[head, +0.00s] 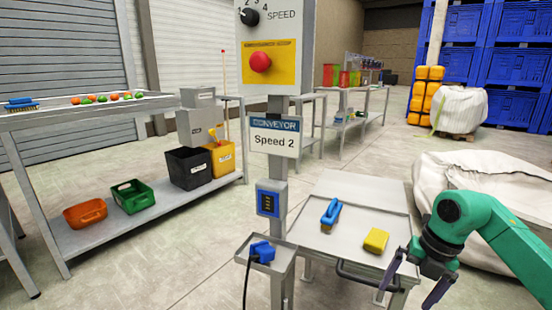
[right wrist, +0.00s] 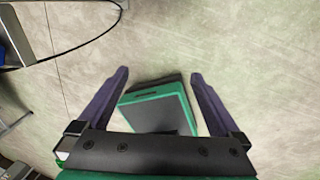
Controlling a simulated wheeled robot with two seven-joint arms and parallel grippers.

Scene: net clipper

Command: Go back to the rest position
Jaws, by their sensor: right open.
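My right gripper (head: 403,299) hangs at the lower right of the head view, in front of the small grey table's (head: 362,190) near right corner. Its two dark fingers are spread, with nothing held between them. In the right wrist view the gripper (right wrist: 160,73) is also open, above the concrete floor. My left gripper is in neither view.
A blue brush (head: 331,213) and a yellow sponge (head: 376,240) lie on the small table. The control post has a red button (head: 260,62). A blue plug (head: 262,251) sits on its small tray. White sacks (head: 437,170) stand at right.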

